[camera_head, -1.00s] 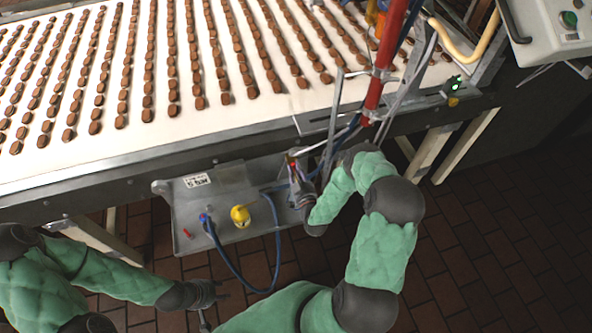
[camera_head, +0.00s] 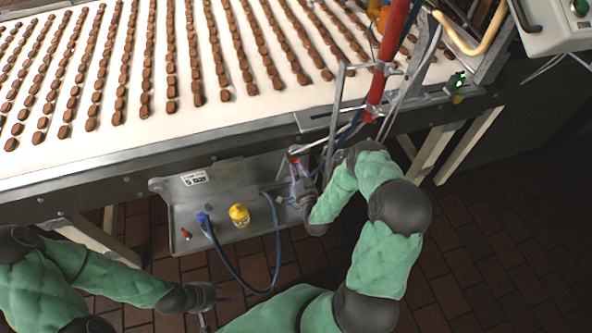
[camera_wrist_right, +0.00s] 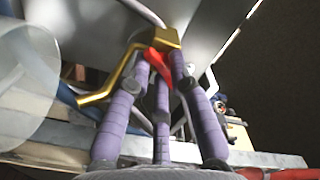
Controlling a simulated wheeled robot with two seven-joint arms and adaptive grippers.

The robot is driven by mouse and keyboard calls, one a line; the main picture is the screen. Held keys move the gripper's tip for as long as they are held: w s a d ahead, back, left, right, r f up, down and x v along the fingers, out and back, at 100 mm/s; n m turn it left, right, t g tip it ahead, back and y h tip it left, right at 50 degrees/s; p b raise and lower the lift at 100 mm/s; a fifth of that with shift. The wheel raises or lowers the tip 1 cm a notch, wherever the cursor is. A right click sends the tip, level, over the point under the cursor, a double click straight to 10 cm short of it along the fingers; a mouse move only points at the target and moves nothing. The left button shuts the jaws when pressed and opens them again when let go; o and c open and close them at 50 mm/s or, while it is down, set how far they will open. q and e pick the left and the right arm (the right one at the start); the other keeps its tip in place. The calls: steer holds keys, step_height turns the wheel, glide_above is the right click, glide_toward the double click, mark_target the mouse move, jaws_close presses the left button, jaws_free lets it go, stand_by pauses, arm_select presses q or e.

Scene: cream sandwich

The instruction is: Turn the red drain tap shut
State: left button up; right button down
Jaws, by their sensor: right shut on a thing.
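The red drain tap (camera_wrist_right: 157,64) shows in the right wrist view as a red lever below a brass body (camera_wrist_right: 165,40). My right gripper (camera_wrist_right: 157,75) is shut on the red lever, with its purple-wrapped fingers on either side of it. In the head view my right gripper (camera_head: 297,172) is at the right end of the metal tray under the belt, and the tap is mostly hidden there. My left gripper (camera_head: 214,304) is open and empty, low in front of the tray.
The conveyor belt (camera_head: 150,130) carries rows of brown pieces. A red pipe (camera_head: 385,75) rises behind my right arm. A clear cylinder (camera_wrist_right: 25,80) is close at the left of the wrist view.

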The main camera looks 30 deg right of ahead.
steer(key=m+b, duration=0.1)
steer(key=m, duration=0.2)
steer(key=m+b, duration=0.1)
steer(key=m, duration=0.3)
steer(key=m+b, duration=0.1)
steer(key=m, duration=0.2)
steer(key=shift+s+f+m, duration=0.1)
steer(key=shift+f+m, duration=0.15)
steer(key=shift+m, duration=0.05)
steer(key=shift+a, duration=0.1)
stand_by(0.3)
steer(key=c, duration=1.3)
jaws_free()
steer(key=shift+f, duration=0.1)
steer(key=shift+o, duration=0.3)
steer(key=shift+r, duration=0.2)
steer(key=v, duration=1.2)
